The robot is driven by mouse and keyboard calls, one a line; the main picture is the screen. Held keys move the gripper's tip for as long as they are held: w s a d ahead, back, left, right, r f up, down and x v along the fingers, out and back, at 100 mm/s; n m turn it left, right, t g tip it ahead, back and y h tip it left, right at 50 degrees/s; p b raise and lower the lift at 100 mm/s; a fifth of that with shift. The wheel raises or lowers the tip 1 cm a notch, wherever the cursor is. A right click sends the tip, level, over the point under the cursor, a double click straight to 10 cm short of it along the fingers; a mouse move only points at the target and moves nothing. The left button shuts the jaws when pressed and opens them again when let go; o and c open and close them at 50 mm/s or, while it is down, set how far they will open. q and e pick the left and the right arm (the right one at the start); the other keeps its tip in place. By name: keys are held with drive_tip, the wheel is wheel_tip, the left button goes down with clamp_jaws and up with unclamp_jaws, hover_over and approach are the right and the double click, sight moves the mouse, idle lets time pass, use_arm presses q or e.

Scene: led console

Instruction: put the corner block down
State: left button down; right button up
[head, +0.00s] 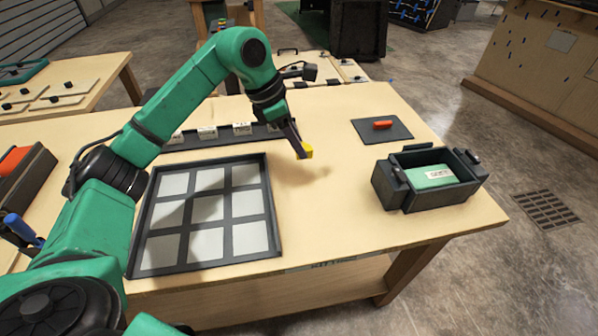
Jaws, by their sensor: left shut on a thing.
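A small yellow block (308,151), which I take to be the corner block, is at the tip of my left gripper (301,148). The gripper is shut on it and points down. It appears to hold the block above the wooden tabletop, with a soft shadow on the wood to the lower right. The block is right of the dark-framed tray (275,240) with its grid of pale square cells, and left of the grey mat. The gripper's fingers hide part of the block. My right gripper is out of view.
A dark rack (215,140) with several white labelled pieces lies behind the tray. An orange piece (383,125) rests on the grey mat (398,133). A dark bin (398,189) with a green-and-white box (431,176) stands at the right. Bare tabletop (320,215) lies between tray and bin.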

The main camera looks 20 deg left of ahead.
use_arm(q)
wheel_tip(320, 180, down, 10)
drive_tip(key=shift+w+r, duration=0.1)
drive_tip(key=shift+r, duration=0.15)
drive_tip(key=shift+c, duration=2.2)
unclamp_jaws()
drive_tip(key=shift+r, duration=0.1)
drive_tip(key=shift+r, duration=0.1)
